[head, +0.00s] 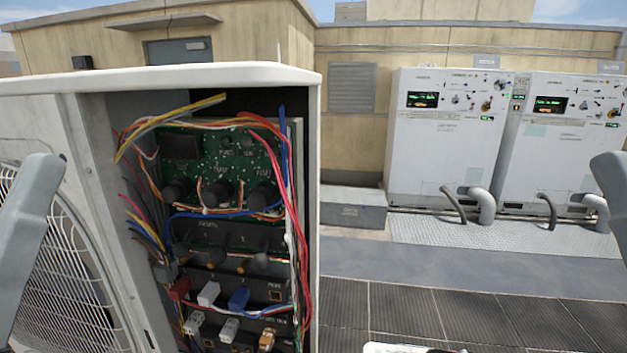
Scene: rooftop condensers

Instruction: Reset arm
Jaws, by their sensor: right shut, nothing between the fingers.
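A grey link of my right arm (610,195) shows at the right edge. My right gripper is shut and holds nothing; its fingertips are hard to make out. A grey link of my left arm (30,225) shows at the left edge, in front of the fan grille. My left gripper is not in view. Neither visible arm part is seen touching the open condenser unit (190,76).
The open unit shows a green circuit board (225,155), loose coloured wires and several connectors (238,299). Two white control cabinets (440,150) (565,150) stand at the back right. A white object (400,348) is cut off at the bottom edge. Dark floor panels (480,315) look clear.

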